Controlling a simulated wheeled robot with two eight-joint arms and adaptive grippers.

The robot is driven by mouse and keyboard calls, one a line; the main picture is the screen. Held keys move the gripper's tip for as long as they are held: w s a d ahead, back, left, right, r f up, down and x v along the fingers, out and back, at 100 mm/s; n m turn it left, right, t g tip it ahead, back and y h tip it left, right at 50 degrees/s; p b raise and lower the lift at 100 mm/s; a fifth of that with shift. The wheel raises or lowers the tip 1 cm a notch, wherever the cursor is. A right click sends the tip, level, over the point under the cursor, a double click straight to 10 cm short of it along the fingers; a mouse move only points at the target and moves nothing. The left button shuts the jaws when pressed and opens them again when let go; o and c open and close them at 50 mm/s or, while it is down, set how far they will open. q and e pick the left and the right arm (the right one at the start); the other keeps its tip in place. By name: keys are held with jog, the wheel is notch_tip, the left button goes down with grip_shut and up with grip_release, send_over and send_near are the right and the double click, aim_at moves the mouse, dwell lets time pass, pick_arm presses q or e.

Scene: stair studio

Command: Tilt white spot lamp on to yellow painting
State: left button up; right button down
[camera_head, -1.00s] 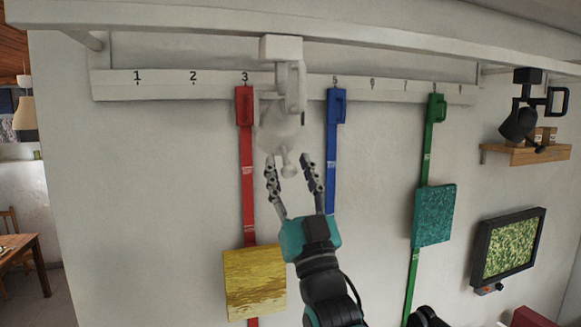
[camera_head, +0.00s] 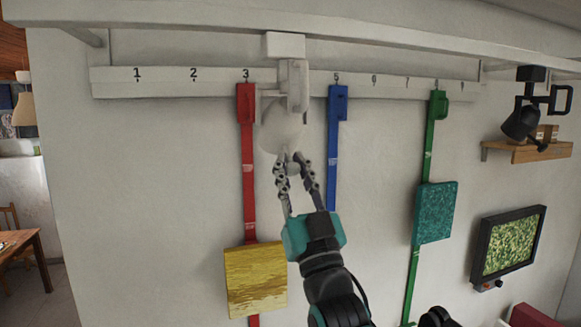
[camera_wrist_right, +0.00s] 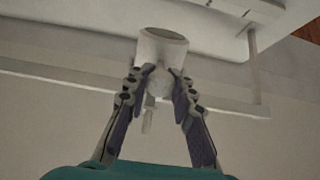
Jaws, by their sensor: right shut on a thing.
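The white spot lamp (camera_head: 280,128) hangs from the white rail by its bracket (camera_head: 294,85), left of the blue strap. The yellow painting (camera_head: 255,280) hangs below and slightly left of it, on the red strap. My right gripper (camera_head: 293,160) comes from below and is shut on the small knob-like handle at the lamp's lower end. In the right wrist view, the lamp (camera_wrist_right: 163,45) shows above the two fingers (camera_wrist_right: 158,84), which press on its rounded end from both sides. The fingers partly hide the handle.
A numbered white rail (camera_head: 205,82) carries red, blue (camera_head: 333,150) and green straps. A teal painting (camera_head: 435,212) hangs on the green one. A black lamp (camera_head: 522,120), a wooden shelf (camera_head: 540,151) and a framed green picture (camera_head: 508,248) are at right. The wall left of the red strap is clear.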

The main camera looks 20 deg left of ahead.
jog(key=shift+s+d+r+p, duration=0.25)
jog(key=shift+s+r+p, duration=0.1)
jog(key=shift+r, duration=0.25)
jog(key=shift+s+d+r, duration=0.15)
jog(key=shift+s+d, duration=0.1)
jog(key=shift+s, duration=0.1)
pick_arm(q)
jog(key=shift+d+r, duration=0.1)
jog(key=shift+r, duration=0.65)
pick_arm(e)
jog(key=c, duration=1.3)
grip_release()
pick_arm(q)
jog(key=shift+s, duration=0.1)
pick_arm(e)
jog(key=v, duration=1.2)
jog(key=shift+s, duration=0.15)
